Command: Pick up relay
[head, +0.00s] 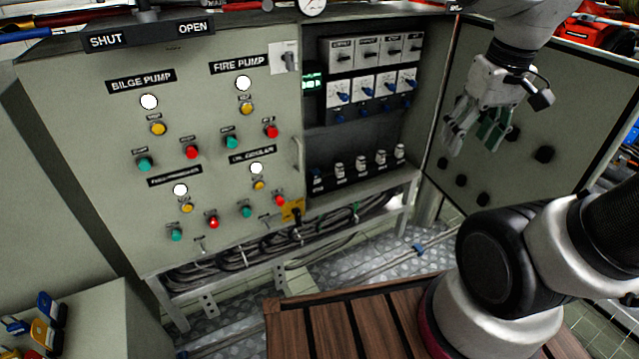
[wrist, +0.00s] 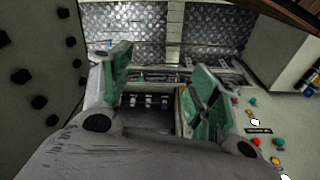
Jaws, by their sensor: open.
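A row of several small relay-like parts with pale tops (head: 361,165) stands along the bottom of the open cabinet bay in the head view. They also show small between my fingers in the wrist view (wrist: 149,101). I cannot tell which one is the relay meant. My gripper (head: 472,142) is open and empty. It hangs in front of the open cabinet door, to the right of the row and apart from it. In the wrist view its green-padded fingers (wrist: 160,72) are spread wide.
The control panel (head: 220,180) with buttons and lamps is left of the bay. The open door (head: 545,100) with black knobs stands behind and right of my gripper. Switch modules (head: 370,90) fill the upper bay. Cables (head: 250,256) run below. A wooden slatted surface (head: 350,325) is in front.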

